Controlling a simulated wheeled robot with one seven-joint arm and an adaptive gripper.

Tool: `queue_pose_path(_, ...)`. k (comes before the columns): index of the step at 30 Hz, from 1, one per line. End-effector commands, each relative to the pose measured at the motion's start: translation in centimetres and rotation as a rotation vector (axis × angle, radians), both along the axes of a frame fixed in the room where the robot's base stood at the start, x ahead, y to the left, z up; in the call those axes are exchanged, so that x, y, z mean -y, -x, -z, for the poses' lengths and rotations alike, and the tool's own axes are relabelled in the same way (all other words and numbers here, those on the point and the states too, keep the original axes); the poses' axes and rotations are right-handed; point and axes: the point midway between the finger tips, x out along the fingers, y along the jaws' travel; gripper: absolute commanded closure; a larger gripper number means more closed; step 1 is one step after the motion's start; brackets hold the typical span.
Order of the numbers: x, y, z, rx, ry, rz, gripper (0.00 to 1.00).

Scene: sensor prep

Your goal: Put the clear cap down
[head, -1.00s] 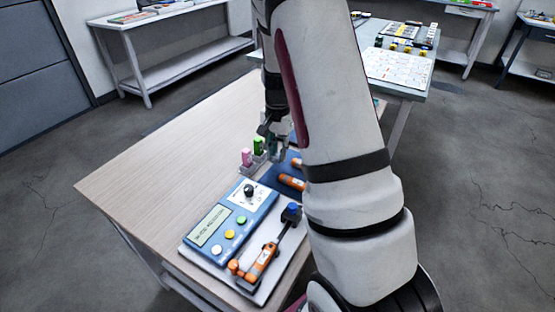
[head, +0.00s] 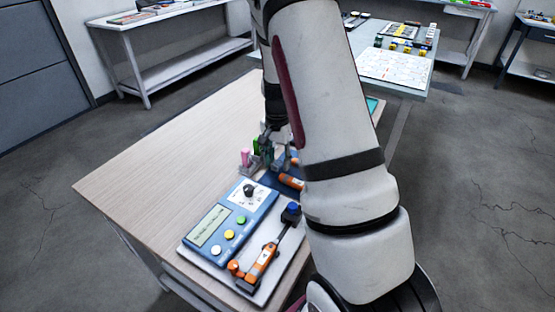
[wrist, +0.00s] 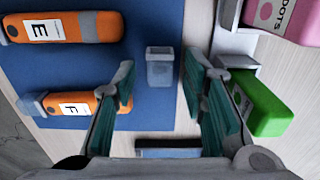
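The clear cap (wrist: 160,68) is a small, see-through, box-like piece over the blue mat (wrist: 150,18), near the mat's right edge in the wrist view. My gripper (wrist: 160,85) is open, with one teal-padded finger on each side of the cap. A gap shows between the cap and both fingers. Orange sensor E (wrist: 65,27) and orange sensor F (wrist: 78,104) lie on the mat to the left; F has a clear cap on its left end. In the head view my gripper (head: 268,138) is partly hidden, and the cap cannot be made out.
A green bottle (wrist: 255,102) and a pink one (wrist: 285,18) sit in a pale holder (wrist: 232,40), close to the right finger. A blue device with a screen (head: 212,224) stands nearer on the table (head: 150,160). The table's left side is clear.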

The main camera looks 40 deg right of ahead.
Motion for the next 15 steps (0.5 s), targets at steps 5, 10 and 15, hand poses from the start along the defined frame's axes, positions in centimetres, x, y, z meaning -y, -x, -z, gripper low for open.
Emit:
queue_pose_path(5,0.0,-0.1,-1.6,0.004,0.001,0.0,0.61)
queue_pose_path(10,0.0,-0.1,-5.0,0.005,0.002,-0.002,0.61)
queue_pose_path(15,0.0,-0.1,-8.5,0.005,0.001,-0.001,0.61)
